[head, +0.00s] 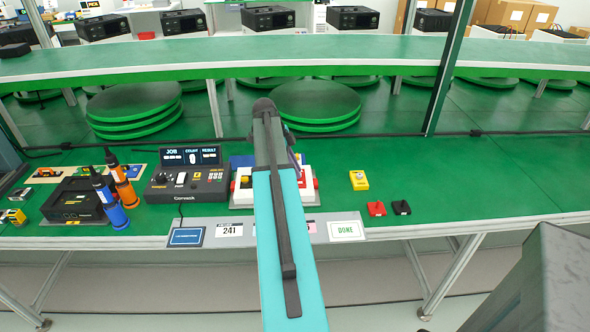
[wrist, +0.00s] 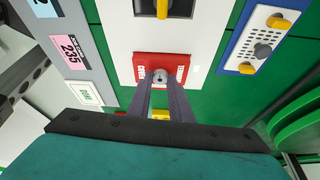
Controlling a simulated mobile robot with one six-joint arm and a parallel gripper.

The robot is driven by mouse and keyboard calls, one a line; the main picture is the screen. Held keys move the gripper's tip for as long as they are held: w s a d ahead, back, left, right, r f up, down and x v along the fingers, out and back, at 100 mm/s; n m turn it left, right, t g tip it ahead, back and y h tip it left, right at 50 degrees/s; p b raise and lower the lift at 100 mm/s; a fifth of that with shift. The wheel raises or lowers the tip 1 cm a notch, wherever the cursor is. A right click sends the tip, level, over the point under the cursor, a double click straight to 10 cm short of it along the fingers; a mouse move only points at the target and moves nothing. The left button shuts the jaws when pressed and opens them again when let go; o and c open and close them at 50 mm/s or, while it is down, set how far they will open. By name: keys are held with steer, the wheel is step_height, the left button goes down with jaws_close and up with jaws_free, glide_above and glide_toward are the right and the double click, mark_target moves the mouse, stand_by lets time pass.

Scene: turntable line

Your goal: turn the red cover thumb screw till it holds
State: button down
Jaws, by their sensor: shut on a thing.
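The red cover (wrist: 181,63) is a red plate with white lettering on a white fixture (wrist: 207,38) in the wrist view. A small grey thumb screw (wrist: 161,74) sits at its middle. My gripper (wrist: 160,84) is at the red cover, its two dark fingers shut on the thumb screw. The fingertips hide part of the screw, so its seating cannot be told. In the head view my own arm hides most of the fixture and the cover; only parts of the white fixture (head: 243,195) show beside it.
Left of the fixture stand a black console (head: 190,188) with a screen and orange and blue bottle-like tools (head: 122,185). Right of it lie a yellow block (head: 358,181), a red piece (head: 376,208) and a black piece (head: 401,207). The green bench (head: 490,175) is clear farther right.

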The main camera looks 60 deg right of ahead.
steer(key=shift+r, duration=0.15)
steer(key=c, duration=1.6)
jaws_free()
steer(key=b+v, duration=0.2)
steer(key=v, duration=1.1)
steer(key=shift+w+a+r, duration=0.1)
steer(key=shift+a+r, duration=0.05)
steer(key=shift+r, duration=0.15)
steer(key=shift+r, duration=0.15)
